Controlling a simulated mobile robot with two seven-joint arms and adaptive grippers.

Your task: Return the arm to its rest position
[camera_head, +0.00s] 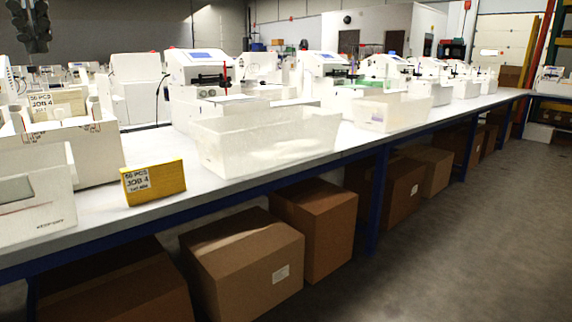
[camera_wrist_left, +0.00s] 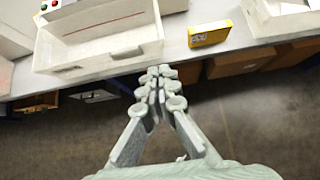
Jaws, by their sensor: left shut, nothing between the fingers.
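My left gripper (camera_wrist_left: 160,80) shows in the left wrist view, with its fingers together and nothing between them. It hangs over the floor, just off the front edge of the white-topped bench, with a gap in the picture between it and the yellow box. Neither gripper shows in the head view. A yellow box (camera_head: 153,183) with a "JOB 4" label stands near the bench's front edge; it also shows in the left wrist view (camera_wrist_left: 210,33).
An empty pale bin (camera_head: 265,140) sits at the bench's front edge, with another bin (camera_head: 392,112) beyond it. Cardboard boxes (camera_head: 242,265) stand under the bench. The grey floor (camera_head: 475,215) at the right is clear.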

